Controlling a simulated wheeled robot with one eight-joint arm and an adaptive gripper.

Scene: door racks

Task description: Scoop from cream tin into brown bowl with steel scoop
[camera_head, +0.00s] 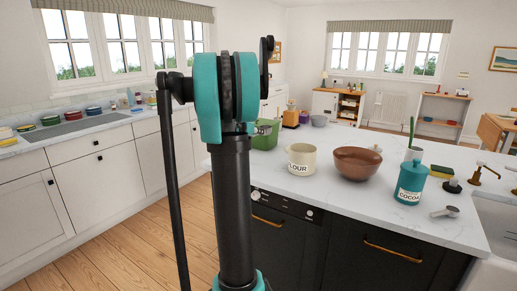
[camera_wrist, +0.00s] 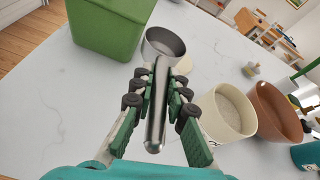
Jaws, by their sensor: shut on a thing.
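My gripper (camera_wrist: 160,98) is shut on the handle of the steel scoop (camera_wrist: 163,45) in the wrist view. The scoop's round cup points away from me, and its inside looks grey and empty. The cream tin (camera_head: 302,160), marked FLOUR, stands open on the white counter in the head view. In the wrist view the cream tin (camera_wrist: 229,112) is right of my gripper and holds pale powder. The brown bowl (camera_head: 358,163) stands just right of the tin; it also shows at the right of the wrist view (camera_wrist: 277,112). My gripper is mostly hidden behind my arm in the head view.
A green bin (camera_head: 266,138) stands left of the tin, close to the scoop. The counter's front left is clear.

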